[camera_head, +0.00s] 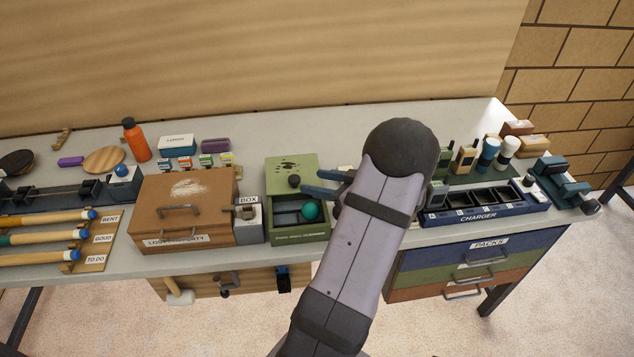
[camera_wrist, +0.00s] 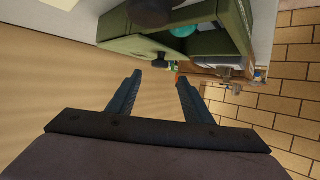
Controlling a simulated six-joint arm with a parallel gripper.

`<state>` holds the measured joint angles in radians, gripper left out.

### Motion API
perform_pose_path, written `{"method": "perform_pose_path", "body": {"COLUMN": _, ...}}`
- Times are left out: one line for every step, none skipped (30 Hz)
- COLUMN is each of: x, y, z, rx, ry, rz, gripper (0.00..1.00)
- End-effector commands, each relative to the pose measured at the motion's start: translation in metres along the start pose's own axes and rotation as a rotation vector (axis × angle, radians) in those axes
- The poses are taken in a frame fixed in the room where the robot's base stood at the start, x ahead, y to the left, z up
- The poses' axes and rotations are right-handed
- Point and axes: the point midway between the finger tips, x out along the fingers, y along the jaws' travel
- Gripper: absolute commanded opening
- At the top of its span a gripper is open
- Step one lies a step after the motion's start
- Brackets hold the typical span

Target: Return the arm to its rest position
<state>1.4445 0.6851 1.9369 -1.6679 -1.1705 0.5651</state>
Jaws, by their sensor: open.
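My arm (camera_head: 360,240) reaches up over the front of the bench in the head view. My gripper (camera_head: 328,184) points left, just above and right of the green box (camera_head: 300,233); its two blue-grey fingers are apart with nothing between them. In the wrist view my gripper (camera_wrist: 157,90) is open and empty too. The green box has its lid (camera_head: 292,168) back and a teal ball (camera_head: 310,211) inside; the ball also shows in the wrist view (camera_wrist: 183,31). I cannot tell whether a finger touches the box.
A brown lost-property box (camera_head: 185,212) and a small grey box (camera_head: 249,222) stand left of the green box. A charger rack (camera_head: 478,206) is right of my arm, above packs drawers (camera_head: 475,260). An orange bottle (camera_head: 136,140) stands at the back left. The space before the bench is open.

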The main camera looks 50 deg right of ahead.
Motion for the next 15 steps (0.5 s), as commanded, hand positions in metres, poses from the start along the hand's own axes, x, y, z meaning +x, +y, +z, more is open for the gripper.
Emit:
{"method": "perform_pose_path", "body": {"x": 0.0, "y": 0.0, "z": 0.0, "rx": 0.0, "ry": 0.0, "rz": 0.0, "gripper": 0.46}}
{"method": "perform_pose_path", "body": {"x": 0.0, "y": 0.0, "z": 0.0, "rx": 0.0, "ry": 0.0, "rz": 0.0, "gripper": 0.46}}
{"method": "perform_pose_path", "body": {"x": 0.0, "y": 0.0, "z": 0.0, "rx": 0.0, "ry": 0.0, "rz": 0.0, "gripper": 0.46}}
{"method": "perform_pose_path", "body": {"x": 0.0, "y": 0.0, "z": 0.0, "rx": 0.0, "ry": 0.0, "rz": 0.0, "gripper": 0.46}}
{"method": "perform_pose_path", "body": {"x": 0.0, "y": 0.0, "z": 0.0, "rx": 0.0, "ry": 0.0, "rz": 0.0, "gripper": 0.46}}
{"method": "perform_pose_path", "body": {"x": 0.0, "y": 0.0, "z": 0.0, "rx": 0.0, "ry": 0.0, "rz": 0.0, "gripper": 0.46}}
{"method": "perform_pose_path", "body": {"x": 0.0, "y": 0.0, "z": 0.0, "rx": 0.0, "ry": 0.0, "rz": 0.0, "gripper": 0.46}}
{"method": "perform_pose_path", "body": {"x": 0.001, "y": 0.0, "z": 0.0, "rx": -0.001, "ry": -0.001, "rz": 0.001, "gripper": 0.46}}
{"method": "perform_pose_path", "body": {"x": 0.004, "y": 0.0, "z": -0.003, "rx": -0.005, "ry": -0.007, "rz": 0.007, "gripper": 0.46}}
{"method": "perform_pose_path", "body": {"x": 0.007, "y": 0.001, "z": -0.005, "rx": -0.008, "ry": -0.014, "rz": 0.015, "gripper": 0.46}}
{"method": "perform_pose_path", "body": {"x": 0.01, "y": 0.001, "z": -0.007, "rx": -0.011, "ry": -0.021, "rz": 0.024, "gripper": 0.46}}
{"method": "perform_pose_path", "body": {"x": 0.016, "y": 0.001, "z": -0.01, "rx": -0.015, "ry": -0.035, "rz": 0.039, "gripper": 0.46}}
{"method": "perform_pose_path", "body": {"x": 0.02, "y": 0.001, "z": -0.013, "rx": -0.019, "ry": -0.049, "rz": 0.053, "gripper": 0.46}}
{"method": "perform_pose_path", "body": {"x": 0.025, "y": 0.001, "z": -0.016, "rx": -0.023, "ry": -0.063, "rz": 0.069, "gripper": 0.46}}
{"method": "perform_pose_path", "body": {"x": 0.033, "y": 0.001, "z": -0.02, "rx": -0.027, "ry": -0.085, "rz": 0.093, "gripper": 0.46}}
